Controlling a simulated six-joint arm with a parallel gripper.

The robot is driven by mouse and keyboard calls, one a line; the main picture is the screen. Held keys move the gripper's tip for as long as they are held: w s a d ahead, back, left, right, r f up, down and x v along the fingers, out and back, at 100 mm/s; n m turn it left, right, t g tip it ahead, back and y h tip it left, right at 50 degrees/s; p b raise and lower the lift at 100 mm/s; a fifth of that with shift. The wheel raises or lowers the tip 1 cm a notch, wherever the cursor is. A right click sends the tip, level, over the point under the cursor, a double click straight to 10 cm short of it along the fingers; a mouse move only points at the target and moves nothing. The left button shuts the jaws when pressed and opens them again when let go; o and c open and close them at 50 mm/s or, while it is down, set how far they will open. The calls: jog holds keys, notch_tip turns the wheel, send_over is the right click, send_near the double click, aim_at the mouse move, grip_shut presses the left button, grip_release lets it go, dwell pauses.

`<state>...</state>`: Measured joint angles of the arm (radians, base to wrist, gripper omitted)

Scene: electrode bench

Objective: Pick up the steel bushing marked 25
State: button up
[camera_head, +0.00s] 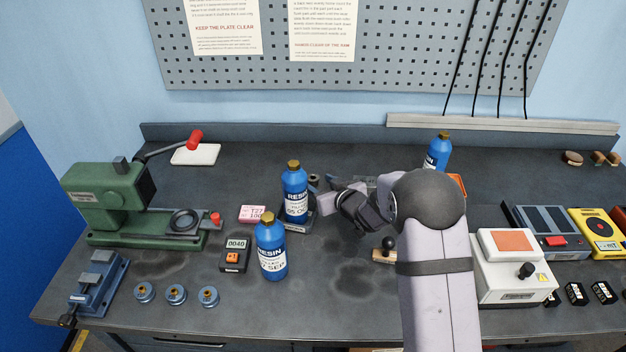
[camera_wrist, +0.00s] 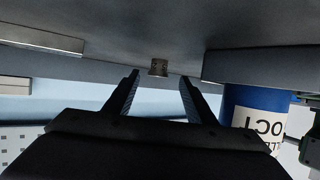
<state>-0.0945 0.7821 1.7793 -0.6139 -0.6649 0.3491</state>
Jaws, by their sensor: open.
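In the wrist view a small grey-brown cylinder (camera_wrist: 158,67), which looks like a bushing, stands beyond and between my fingertips. I cannot read a mark on it. My gripper (camera_wrist: 159,77) is open, with nothing between its fingers. In the head view my gripper (camera_head: 322,198) is low over the middle of the bench, just right of a blue resin bottle (camera_head: 295,196). A small dark cylinder (camera_head: 313,180) shows behind it, partly hidden by the bottle and gripper. I cannot tell for sure that it is the same piece.
The resin bottle also stands close on the right in the wrist view (camera_wrist: 255,100). A second bottle (camera_head: 271,248) stands in front, and a third (camera_head: 437,152) at the back. A pink block (camera_head: 252,214) and a meter (camera_head: 235,254) lie left. A green press (camera_head: 110,200) is farther left.

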aim_at(312, 176)
jog(key=shift+w+a+f+p, duration=0.1)
jog(key=shift+w+a+p, duration=0.15)
jog(key=shift+w+p, duration=0.25)
jog(key=shift+p+x, duration=0.55)
jog(key=shift+x, duration=1.5)
jog(key=shift+d, duration=0.1)
jog(key=c, duration=1.2)
notch_tip(312, 176, up, 18)
jog(key=shift+d+r+p, duration=0.1)
jog(key=shift+p, duration=0.65)
